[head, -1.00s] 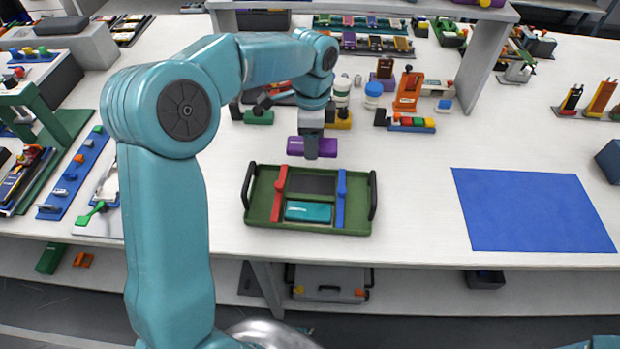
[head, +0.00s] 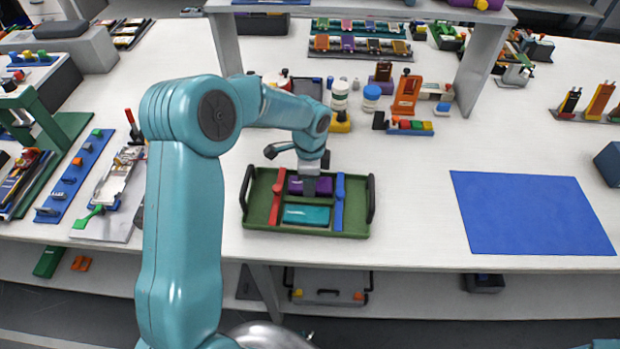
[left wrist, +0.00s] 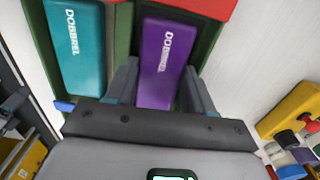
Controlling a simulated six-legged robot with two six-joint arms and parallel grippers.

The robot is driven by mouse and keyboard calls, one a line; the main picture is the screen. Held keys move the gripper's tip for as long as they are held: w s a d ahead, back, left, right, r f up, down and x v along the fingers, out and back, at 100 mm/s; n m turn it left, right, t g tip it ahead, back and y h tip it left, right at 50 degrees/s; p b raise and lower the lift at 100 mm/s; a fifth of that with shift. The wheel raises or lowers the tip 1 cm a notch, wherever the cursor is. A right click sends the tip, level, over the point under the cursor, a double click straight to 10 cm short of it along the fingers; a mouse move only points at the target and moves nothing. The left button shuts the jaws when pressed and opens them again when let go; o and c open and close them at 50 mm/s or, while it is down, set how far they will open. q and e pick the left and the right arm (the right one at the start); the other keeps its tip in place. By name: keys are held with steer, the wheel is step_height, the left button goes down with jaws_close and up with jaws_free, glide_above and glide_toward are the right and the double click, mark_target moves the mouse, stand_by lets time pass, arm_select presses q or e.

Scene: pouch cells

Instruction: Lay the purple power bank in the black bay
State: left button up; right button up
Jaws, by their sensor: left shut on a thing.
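The purple power bank (head: 296,185) is at the black bay, in the back half of the green tray (head: 355,226). My left gripper (head: 310,189) is shut on it from above. In the left wrist view the purple power bank (left wrist: 166,55) lies between the two fingers of my left gripper (left wrist: 161,82), lined up beside the teal power bank (left wrist: 76,42). The power bank and gripper hide the bay's floor, so I cannot tell whether it rests there or is just above. My right gripper is not in view.
The teal power bank (head: 306,215) fills the tray's front bay. A red bar (head: 277,200) and a blue bar (head: 339,203) flank the bays. Black handles stand at the tray's ends. A blue mat (head: 532,212) lies to the right, with clear table between.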

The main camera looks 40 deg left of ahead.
arm_select(q)
steer(key=shift+f, duration=0.1)
steer(key=o, duration=0.9)
steer(key=shift+f, duration=0.1)
steer(key=shift+c, duration=0.2)
steer(key=shift+r, duration=0.4)
step_height(320, 180, up, 12)
steer(key=shift+f, duration=0.15)
